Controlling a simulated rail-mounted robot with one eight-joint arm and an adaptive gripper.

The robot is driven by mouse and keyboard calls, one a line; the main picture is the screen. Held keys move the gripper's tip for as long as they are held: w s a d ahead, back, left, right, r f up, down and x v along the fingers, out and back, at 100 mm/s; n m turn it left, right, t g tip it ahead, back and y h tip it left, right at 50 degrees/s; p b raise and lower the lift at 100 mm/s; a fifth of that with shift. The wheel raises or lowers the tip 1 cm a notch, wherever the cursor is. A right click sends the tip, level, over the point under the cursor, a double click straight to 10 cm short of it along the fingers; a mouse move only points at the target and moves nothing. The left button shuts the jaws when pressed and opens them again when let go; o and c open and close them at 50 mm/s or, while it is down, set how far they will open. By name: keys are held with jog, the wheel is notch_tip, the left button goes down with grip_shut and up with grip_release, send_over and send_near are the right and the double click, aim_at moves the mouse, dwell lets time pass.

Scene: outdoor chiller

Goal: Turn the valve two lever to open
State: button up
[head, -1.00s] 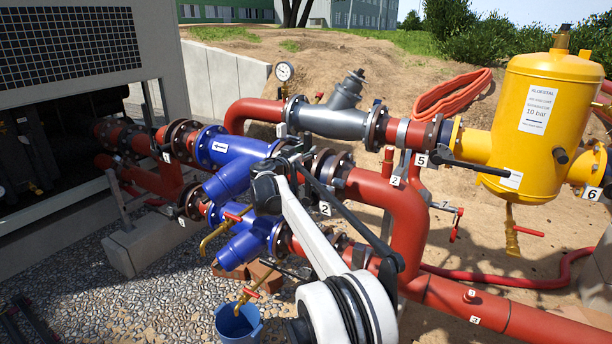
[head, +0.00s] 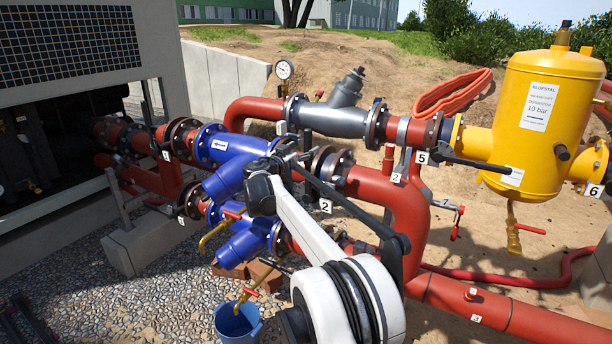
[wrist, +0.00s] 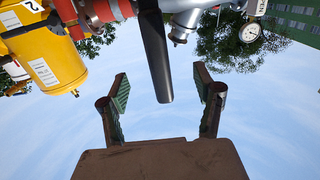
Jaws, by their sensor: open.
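The valve two lever (wrist: 155,50) is a long flat black bar. In the wrist view it comes down from the pipework at the top, and its free end lies between the fingertips as seen there. My gripper (wrist: 161,88) is open, with one finger on each side of the lever and a visible gap to both. I cannot tell how deep the lever sits between the fingers. In the head view, my arm covers much of the valve area beside a number 2 tag (head: 325,206).
Red pipes (head: 400,200), blue fittings (head: 228,180) and a grey strainer (head: 335,120) crowd the arm. A yellow tank (head: 545,110) stands at the right, near another black lever (head: 470,162). A blue bucket (head: 238,322) is below. A pressure gauge (wrist: 249,32) shows in the wrist view.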

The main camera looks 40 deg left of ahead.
jog(key=s, duration=0.1)
jog(key=s+b, duration=0.1)
jog(key=s, duration=0.2)
jog(key=shift+s+d, duration=0.15)
jog(key=shift+d, duration=0.2)
